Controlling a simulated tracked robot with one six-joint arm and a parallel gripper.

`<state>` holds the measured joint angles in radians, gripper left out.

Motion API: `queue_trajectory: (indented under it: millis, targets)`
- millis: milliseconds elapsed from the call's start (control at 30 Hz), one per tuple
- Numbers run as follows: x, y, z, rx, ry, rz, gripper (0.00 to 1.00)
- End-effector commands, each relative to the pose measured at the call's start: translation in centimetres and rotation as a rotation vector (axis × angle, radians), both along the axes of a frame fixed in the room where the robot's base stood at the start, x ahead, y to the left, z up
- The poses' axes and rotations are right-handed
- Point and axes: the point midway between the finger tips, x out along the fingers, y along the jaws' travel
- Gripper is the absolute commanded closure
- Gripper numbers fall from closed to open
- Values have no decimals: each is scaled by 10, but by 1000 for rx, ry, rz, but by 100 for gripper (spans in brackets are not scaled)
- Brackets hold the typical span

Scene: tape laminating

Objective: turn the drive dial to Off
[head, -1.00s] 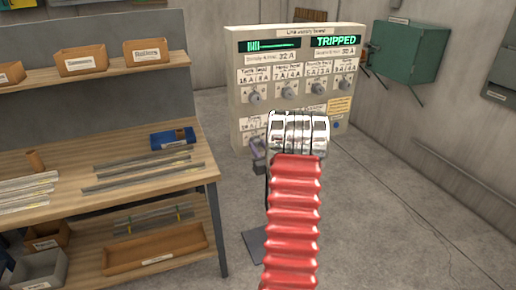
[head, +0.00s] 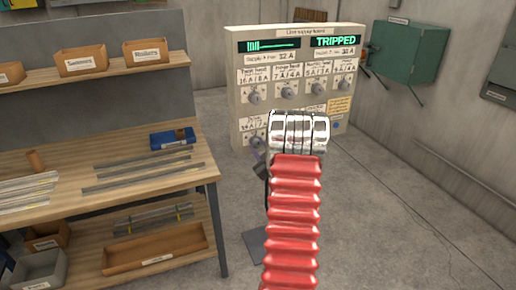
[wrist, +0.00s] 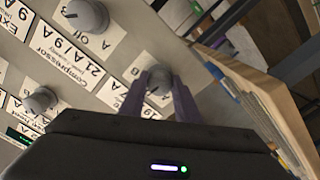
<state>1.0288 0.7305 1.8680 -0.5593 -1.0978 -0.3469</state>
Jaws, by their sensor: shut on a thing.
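The line supply board (head: 292,30) stands at the back with rows of grey dials. Its right display (head: 336,41) reads TRIPPED in green. In the wrist view my gripper (wrist: 160,88) is shut on a grey dial (wrist: 160,77), one finger on each side. This dial's name label is hidden or unreadable, so I cannot tell which dial it is or its exact setting. The Compressor label (wrist: 66,60) and another grey dial (wrist: 86,14) are beside it. In the head view my gripper (head: 259,160) is mostly hidden at the board's lower left.
A workbench (head: 130,185) with metal strips and a blue box (head: 173,139) stands to the left, close to the board. A green cabinet (head: 410,52) hangs on the wall at right. The floor (head: 400,220) to the right is clear.

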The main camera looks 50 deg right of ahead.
Motion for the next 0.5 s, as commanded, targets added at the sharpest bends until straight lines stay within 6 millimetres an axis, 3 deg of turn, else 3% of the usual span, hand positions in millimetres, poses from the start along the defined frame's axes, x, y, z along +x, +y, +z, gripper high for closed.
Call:
queue_trajectory:
  millis: [500]
  targets:
    - [5,4,0,-142,84,13,93]
